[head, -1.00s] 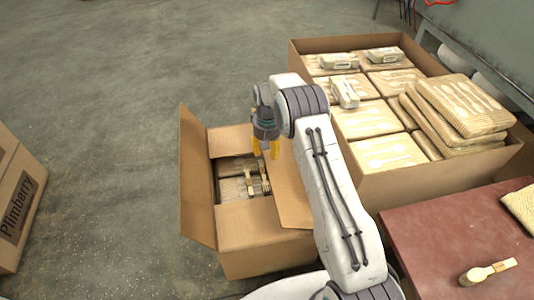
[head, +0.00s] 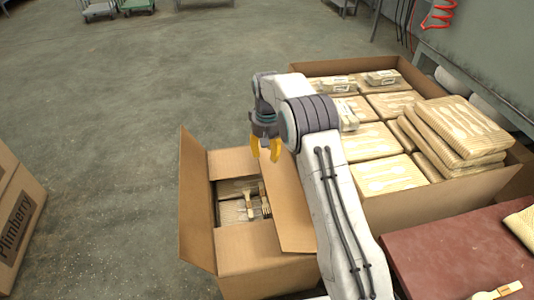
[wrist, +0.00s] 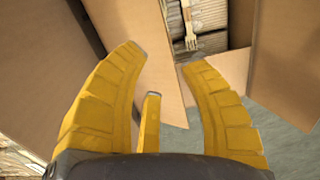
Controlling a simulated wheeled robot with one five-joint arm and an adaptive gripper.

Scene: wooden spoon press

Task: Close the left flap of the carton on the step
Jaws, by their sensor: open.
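The open carton (head: 262,270) stands on a low spot left of the big box. Its left flap (head: 196,205) stands up, tilted outward, along the left side. The far flap (head: 233,162) and near flap (head: 255,238) lie inward. Wooden utensils (head: 250,203) show inside, and also in the wrist view (wrist: 189,25). My gripper (head: 265,155) is open and empty above the far right part of the carton, to the right of the left flap. Its yellow fingers (wrist: 165,65) show cardboard beyond them.
A large box (head: 420,195) of packed utensils stands right of the carton, close to my arm. A red-brown table (head: 440,255) is at lower right. A Plimberry carton (head: 20,225) stands at far left. Grey floor is clear between it and the open carton.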

